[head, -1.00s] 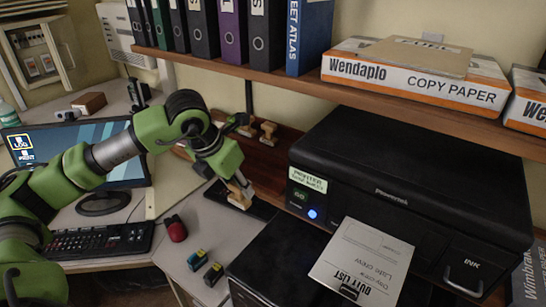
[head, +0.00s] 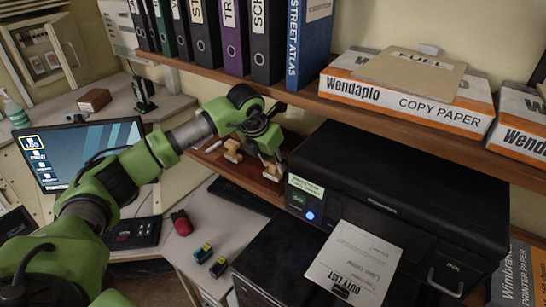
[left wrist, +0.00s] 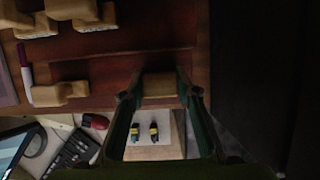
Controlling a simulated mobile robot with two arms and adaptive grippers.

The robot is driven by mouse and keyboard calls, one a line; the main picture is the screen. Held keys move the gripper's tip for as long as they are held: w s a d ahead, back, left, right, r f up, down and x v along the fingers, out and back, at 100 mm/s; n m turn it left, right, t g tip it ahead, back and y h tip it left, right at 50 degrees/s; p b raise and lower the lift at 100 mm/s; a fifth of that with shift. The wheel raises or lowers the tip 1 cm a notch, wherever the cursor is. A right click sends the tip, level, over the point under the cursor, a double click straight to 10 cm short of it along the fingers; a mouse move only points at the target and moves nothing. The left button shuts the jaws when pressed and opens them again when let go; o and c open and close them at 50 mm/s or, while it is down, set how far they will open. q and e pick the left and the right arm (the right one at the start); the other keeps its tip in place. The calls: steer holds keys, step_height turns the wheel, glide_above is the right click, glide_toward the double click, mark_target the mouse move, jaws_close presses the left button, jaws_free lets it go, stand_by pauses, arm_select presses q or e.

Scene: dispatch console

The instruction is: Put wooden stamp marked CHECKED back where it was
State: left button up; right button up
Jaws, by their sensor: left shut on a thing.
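My left gripper (head: 268,150) is shut on a wooden stamp (head: 272,170), at the reddish-brown wooden shelf (head: 246,172) left of the printer. In the left wrist view the held stamp (left wrist: 158,87) is between the two fingers, over the shelf (left wrist: 115,66). I cannot tell whether its base touches the shelf. Another wooden stamp (head: 232,150) stands to its left; it may be the one at the left in the wrist view (left wrist: 60,93). No marking on the held stamp is readable. My right gripper is not in view.
The black printer (head: 390,185) stands close on the right of the gripper. A board with binders (head: 235,38) and paper boxes (head: 405,95) hangs above. More wooden stamps (left wrist: 72,8) and a marker (left wrist: 27,72) lie on the shelf. The grey desk (head: 225,235) lies below.

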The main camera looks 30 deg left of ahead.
mark_target(272, 161)
arm_select(q)
steer(key=shift+s, duration=0.15)
steer(key=o, duration=0.9)
steer(key=shift+f, duration=0.1)
steer(key=shift+c, duration=0.2)
steer(key=b+v, duration=0.2)
steer(key=v, duration=0.3)
steer(key=shift+a+r+b, duration=0.1)
steer(key=shift+r+b, duration=0.1)
steer(key=shift+b, duration=0.15)
steer(key=s+a+b, duration=0.1)
steer(key=s+b, duration=0.3)
steer(key=s, duration=0.7)
steer(key=shift+s+a, duration=0.35)
